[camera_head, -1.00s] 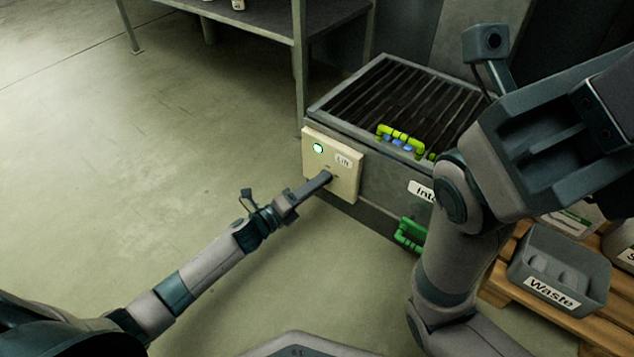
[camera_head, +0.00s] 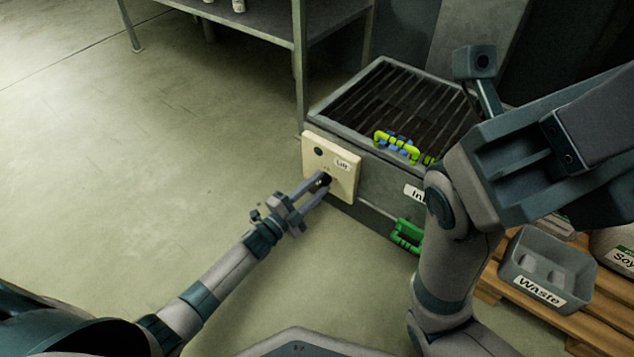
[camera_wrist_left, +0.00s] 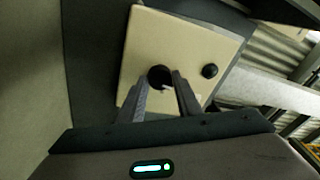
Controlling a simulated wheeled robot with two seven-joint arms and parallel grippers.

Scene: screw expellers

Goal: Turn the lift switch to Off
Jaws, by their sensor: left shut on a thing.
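The lift switch is a dark round knob on a cream panel (camera_head: 345,183) labelled "Lift", on the front of the grated machine. The knob (camera_wrist_left: 158,75) shows between the fingertips in the left wrist view. My left gripper (camera_head: 322,183) is shut on the knob, its two fingers on either side of it. The fingers partly hide the knob and its markings, so I cannot read its setting. The round lamp (camera_head: 319,151) on the panel is dark; it also shows in the wrist view (camera_wrist_left: 209,71). My right arm (camera_head: 455,240) fills the right side; its fingertips cannot be made out.
The machine's grate (camera_head: 400,95) has a yellow-green handle (camera_head: 397,146) near its front edge. A green handle (camera_head: 407,236) is on the front. A "Waste" bin (camera_head: 545,265) stands on a pallet at right. A metal table (camera_head: 297,40) stands behind. The left floor is clear.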

